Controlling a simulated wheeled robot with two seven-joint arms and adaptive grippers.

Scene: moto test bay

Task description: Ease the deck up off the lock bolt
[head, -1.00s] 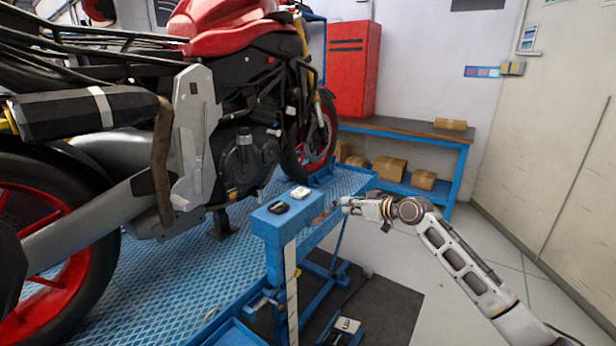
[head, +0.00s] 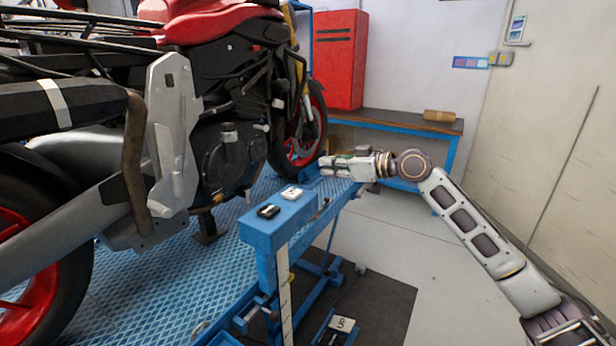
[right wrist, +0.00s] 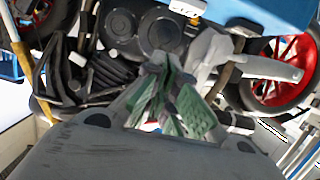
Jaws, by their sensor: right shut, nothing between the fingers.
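The deck (head: 130,290) is a blue diamond-plate lift platform, and a red motorcycle (head: 215,100) stands on it. My right gripper (head: 324,167) is shut and empty, raised above and beyond the far end of the blue box on the deck's right edge. Its green-padded fingers (right wrist: 165,82) are together in the right wrist view, with the motorcycle behind them. A pedal marked UP (head: 342,325) lies on the floor at the bottom of the head view. I cannot make out the lock bolt. My left gripper is not in view.
The blue box (head: 262,232) carries a black switch-like piece (head: 268,211) and a white one (head: 292,193). A dark mat (head: 385,305) lies under the pedal. A workbench (head: 400,123) with a red cabinet (head: 338,60) stands behind. The floor at right is clear.

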